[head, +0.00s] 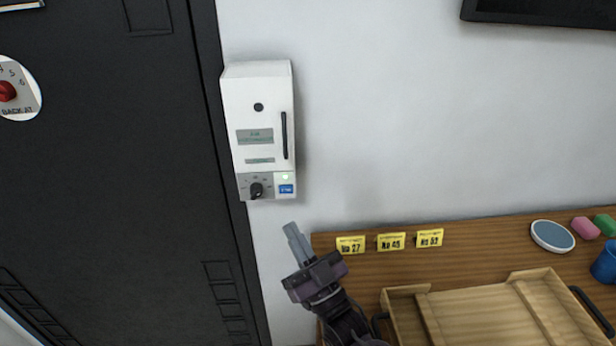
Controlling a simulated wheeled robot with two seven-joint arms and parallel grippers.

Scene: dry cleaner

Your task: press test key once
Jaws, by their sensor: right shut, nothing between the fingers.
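A white wall box (262,110) hangs on the wall beside the dark door. Near its lower right corner is a small blue key (287,189) with lettering too small to read, likely the test key. My left gripper is out of view.
A wooden counter (460,255) runs along the lower right, with yellow number tags (391,242), a wooden tray (405,292), a round blue dish (552,236) and a blue cup (606,263). A dark door (100,170) fills the left.

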